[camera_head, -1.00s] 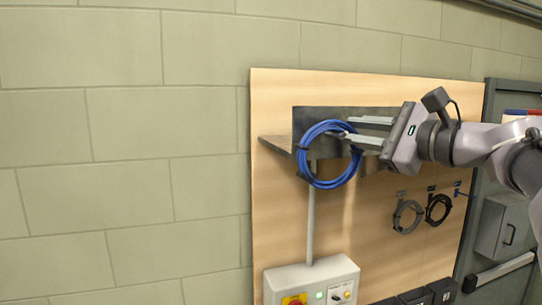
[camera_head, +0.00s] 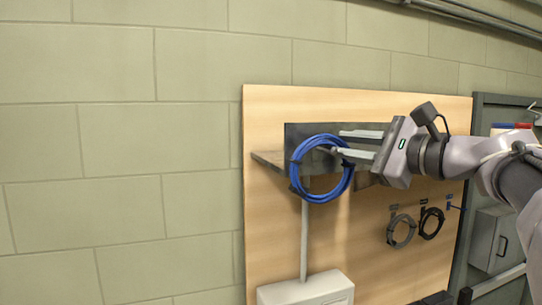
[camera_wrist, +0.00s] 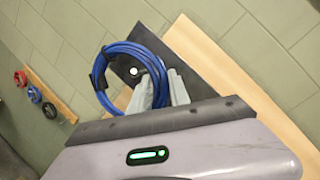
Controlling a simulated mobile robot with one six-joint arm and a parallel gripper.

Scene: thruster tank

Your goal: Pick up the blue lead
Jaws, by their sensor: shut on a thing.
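The blue lead (camera_head: 322,196) is a coiled ring with black ties, in front of a dark metal bracket (camera_head: 297,133) on a wooden board. My gripper (camera_head: 337,144) comes in from the right with its two pale fingers at the coil's upper right side. It is shut on the lead, though the fingers show some space between them. A pale round end (camera_wrist: 133,71) shows inside the coil. I cannot tell whether the coil touches the bracket.
Smaller dark coils (camera_head: 401,230) hang on the board (camera_head: 375,265) lower right. A pale control box (camera_head: 305,291) is below, with a grey conduit (camera_head: 304,235) above it. A grey door (camera_head: 487,150) stands at the right. The block wall (camera_head: 120,130) on the left is bare.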

